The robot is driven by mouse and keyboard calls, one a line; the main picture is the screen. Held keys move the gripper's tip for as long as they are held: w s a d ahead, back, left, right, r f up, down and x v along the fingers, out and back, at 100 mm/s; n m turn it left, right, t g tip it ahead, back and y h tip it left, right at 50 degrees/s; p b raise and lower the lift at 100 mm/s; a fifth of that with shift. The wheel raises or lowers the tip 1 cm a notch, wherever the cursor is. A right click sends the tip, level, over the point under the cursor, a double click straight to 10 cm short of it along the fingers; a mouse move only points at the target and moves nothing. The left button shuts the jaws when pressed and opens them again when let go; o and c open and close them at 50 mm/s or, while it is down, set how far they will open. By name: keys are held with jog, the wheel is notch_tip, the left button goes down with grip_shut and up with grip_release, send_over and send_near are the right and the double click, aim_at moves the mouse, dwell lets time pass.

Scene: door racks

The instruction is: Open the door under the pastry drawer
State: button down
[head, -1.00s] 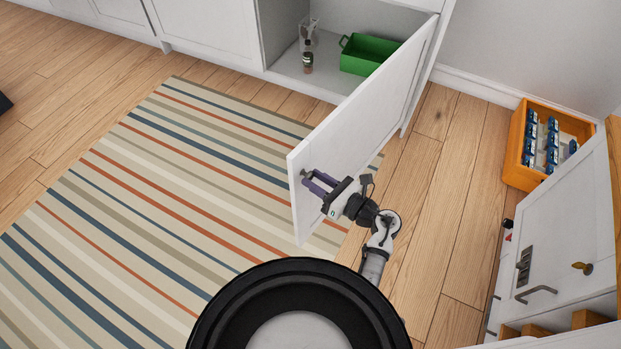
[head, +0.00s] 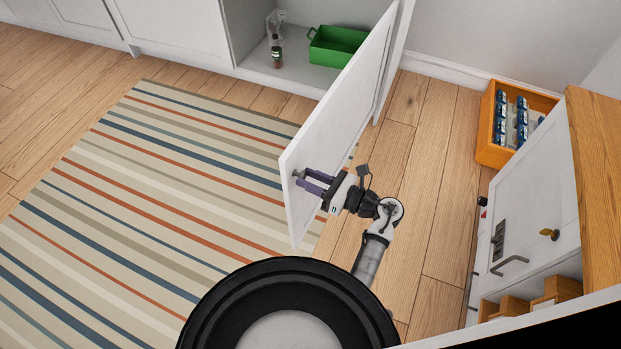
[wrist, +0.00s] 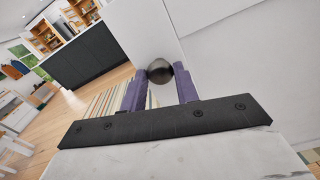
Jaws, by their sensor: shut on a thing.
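A white cabinet door (head: 340,125) stands wide open in the head view, swung out over the floor to the right of its cabinet. No pastry drawer can be made out.
Inside the open cabinet are a green bin (head: 336,46) and a small bottle (head: 277,50). A striped rug (head: 150,190) covers the floor at left.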

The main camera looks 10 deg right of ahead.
jog(key=c, duration=1.1)
grip_release()
jog(key=shift+o, duration=0.2)
jog(key=b+v, duration=0.2)
jog(key=v, duration=1)
